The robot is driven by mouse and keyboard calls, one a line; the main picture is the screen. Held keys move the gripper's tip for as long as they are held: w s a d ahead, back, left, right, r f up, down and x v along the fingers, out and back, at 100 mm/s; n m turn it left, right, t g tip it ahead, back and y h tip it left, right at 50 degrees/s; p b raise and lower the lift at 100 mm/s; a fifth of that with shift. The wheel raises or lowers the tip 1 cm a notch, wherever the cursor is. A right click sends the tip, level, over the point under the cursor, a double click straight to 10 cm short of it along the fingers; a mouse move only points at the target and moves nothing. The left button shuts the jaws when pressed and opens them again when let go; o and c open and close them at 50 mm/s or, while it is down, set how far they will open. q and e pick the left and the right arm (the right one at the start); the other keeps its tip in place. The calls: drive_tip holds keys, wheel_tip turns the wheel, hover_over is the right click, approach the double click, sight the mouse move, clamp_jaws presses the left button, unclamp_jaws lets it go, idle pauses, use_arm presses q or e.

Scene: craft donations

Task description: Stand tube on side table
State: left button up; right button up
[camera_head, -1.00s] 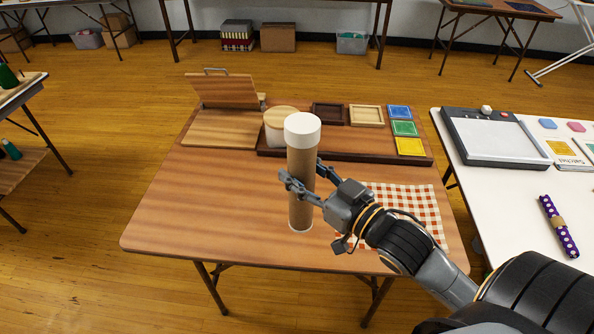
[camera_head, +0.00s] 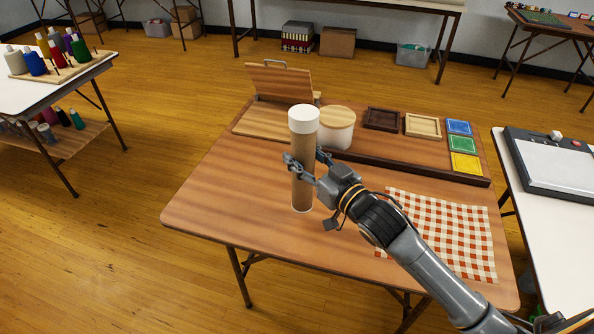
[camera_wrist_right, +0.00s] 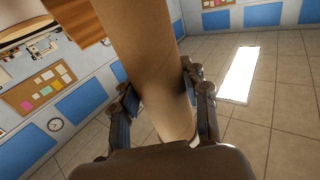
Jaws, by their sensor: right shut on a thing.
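The tube (camera_head: 303,150) is brown cardboard with a white cap on top and a pale lower rim. It is upright in the head view, in front of the wooden table (camera_head: 230,200). My right gripper (camera_head: 305,168) is shut on the tube around its middle. In the right wrist view the tube (camera_wrist_right: 140,50) fills the space between the two fingers (camera_wrist_right: 160,100). Whether the tube's lower end touches the table top cannot be told. Which table is the side table is not clear from the frames. My left gripper is not in view.
A checked cloth (camera_head: 440,232) lies on the table's right part. A wooden box with its lid raised (camera_head: 280,82), a white tub with a wooden lid (camera_head: 337,130) and a tray of frames and coloured tiles (camera_head: 480,180) stand behind. A spool table (camera_head: 75,75) is at left.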

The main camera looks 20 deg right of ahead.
drive_tip(key=shift+w+a+f, duration=0.2)
drive_tip(key=shift+w+f, duration=0.1)
drive_tip(key=shift+f, duration=0.65)
drive_tip(key=shift+w+a+f, duration=0.15)
drive_tip(key=shift+w+f, duration=0.15)
drive_tip(key=shift+f, duration=0.6)
drive_tip(key=shift+w+a+f, duration=0.2)
drive_tip(key=shift+w+f, duration=0.1)
drive_tip(key=shift+f, duration=0.65)
drive_tip(key=shift+f, duration=0.2)
drive_tip(key=o, duration=1.2)
